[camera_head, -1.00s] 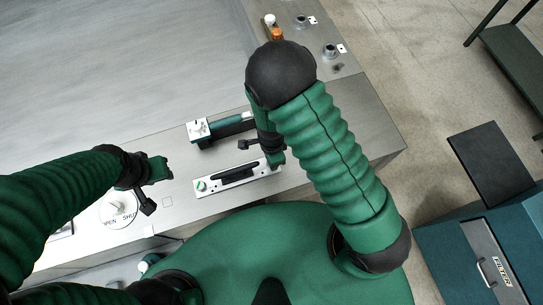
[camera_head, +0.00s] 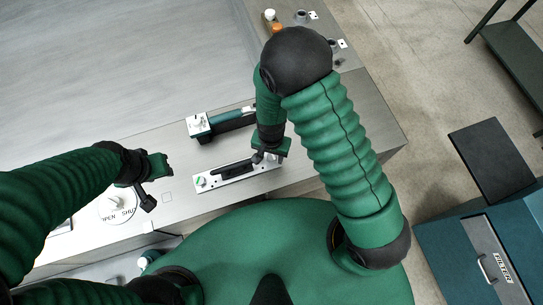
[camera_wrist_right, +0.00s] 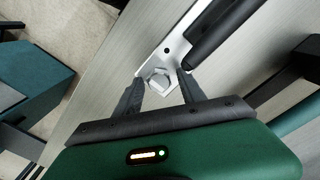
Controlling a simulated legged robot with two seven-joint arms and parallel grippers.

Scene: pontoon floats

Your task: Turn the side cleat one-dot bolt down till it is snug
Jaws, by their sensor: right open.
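The side cleat is a silver plate with a long black bar (camera_head: 232,168) on the bench near my body; it also shows in the right wrist view (camera_wrist_right: 215,38). One end bolt, with a green mark (camera_head: 201,181), is at the plate's left end. In the right wrist view a hex bolt (camera_wrist_right: 157,83) sits at the plate's other end, with one dark dot on the plate beside it. My right gripper (camera_head: 268,157) is open, its fingers on either side of this bolt, contact unclear. It hides that end from the head view. My left gripper (camera_head: 154,186) is left of the cleat; its jaws are unclear.
A second fitting with a green-and-black handle (camera_head: 232,120) lies just beyond the cleat. A round dial (camera_head: 117,207) marked open and shut is by my left gripper. A white and an orange knob stand at the far corner. A teal filter cabinet (camera_head: 485,255) is at right.

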